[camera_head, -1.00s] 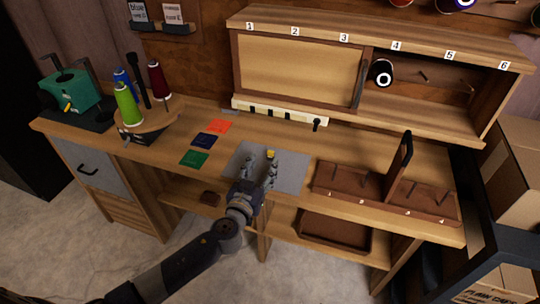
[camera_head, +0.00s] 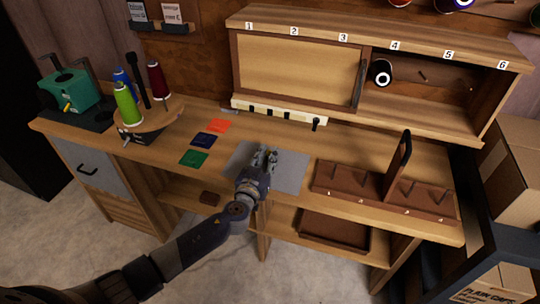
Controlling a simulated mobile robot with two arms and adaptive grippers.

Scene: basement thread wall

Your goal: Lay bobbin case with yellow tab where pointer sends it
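My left gripper (camera_head: 265,152) reaches from below over the grey mat (camera_head: 292,176) at the middle of the bench. Its two fingers point away from me, with a narrow gap between them. The bobbin case with the yellow tab does not show now; the fingers may hide it, and I cannot tell whether they hold it. A cream strip (camera_head: 268,111) with dark marks lies along the back of the bench. A small black knob or lever (camera_head: 316,123) stands at its right end; I cannot tell whether it is the pointer. My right gripper is not in view.
A thread stand (camera_head: 150,135) and green machine (camera_head: 70,90) are farther left. A brown pegged rack (camera_head: 375,195) stands at right. A numbered cabinet (camera_head: 295,68) is behind.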

